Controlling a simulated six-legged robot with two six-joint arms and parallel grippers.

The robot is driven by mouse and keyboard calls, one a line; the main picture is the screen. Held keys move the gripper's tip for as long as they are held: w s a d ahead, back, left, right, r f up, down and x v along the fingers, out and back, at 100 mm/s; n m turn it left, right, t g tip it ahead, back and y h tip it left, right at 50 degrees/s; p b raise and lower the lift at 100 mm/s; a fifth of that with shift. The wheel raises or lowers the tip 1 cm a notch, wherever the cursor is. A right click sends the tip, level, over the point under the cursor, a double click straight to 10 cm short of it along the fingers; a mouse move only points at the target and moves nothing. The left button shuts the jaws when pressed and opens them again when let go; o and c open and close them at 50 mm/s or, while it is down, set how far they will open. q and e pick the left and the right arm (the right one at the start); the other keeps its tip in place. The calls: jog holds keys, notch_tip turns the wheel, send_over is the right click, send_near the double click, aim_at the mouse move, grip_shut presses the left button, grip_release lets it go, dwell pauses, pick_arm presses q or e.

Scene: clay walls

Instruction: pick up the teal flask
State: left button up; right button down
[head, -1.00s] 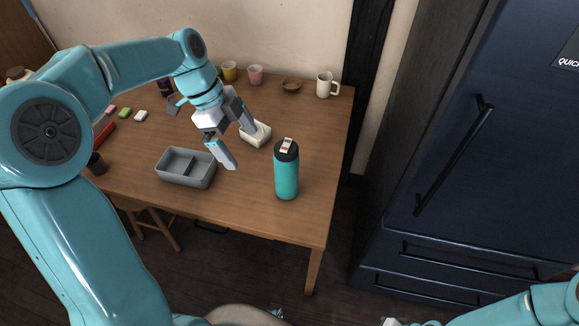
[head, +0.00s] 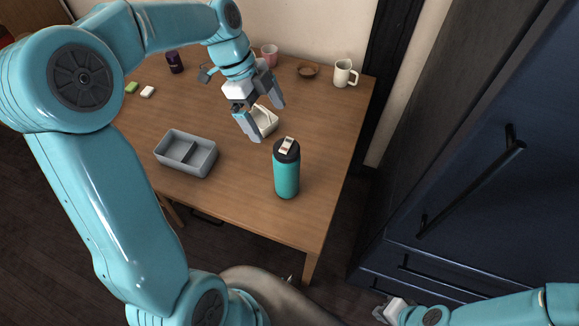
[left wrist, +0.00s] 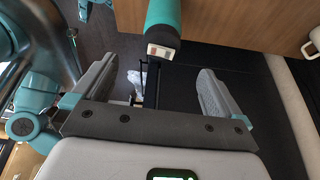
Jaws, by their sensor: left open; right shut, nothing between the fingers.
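The teal flask (head: 286,172) with a black lid stands upright on the wooden table near its front right part. My left gripper (head: 266,118) is open and empty in the head view, above the table, up and to the left of the flask and apart from it. In the left wrist view, the flask (left wrist: 164,22) shows at the top centre, lid towards me, beyond the open fingers of my left gripper (left wrist: 157,85). My right gripper (head: 388,309) is at the bottom of the head view, well away from the flask, shut and empty.
A grey divided tray (head: 187,154) stands left of the flask. A white box (head: 264,122) is behind it, partly hidden by my left gripper. A white mug (head: 344,73), brown bowl (head: 308,71) and pink cup (head: 270,54) stand at the back. A dark blue cabinet (head: 470,180) is at right.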

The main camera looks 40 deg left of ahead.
aim_at(281, 147)
pick_arm(q)
jog(key=x, duration=0.8)
jog(key=shift+w+a, duration=0.1)
jog(key=shift+a, duration=0.05)
jog(key=shift+d+f, duration=0.35)
jog(key=shift+f, duration=0.2)
jog(key=shift+a+p+x, duration=0.15)
jog(key=shift+p+x, duration=0.25)
jog(key=shift+x, duration=0.9)
jog(key=shift+a+p+x, duration=0.2)
jog(key=shift+p+x, duration=0.15)
jog(key=shift+x, duration=0.95)
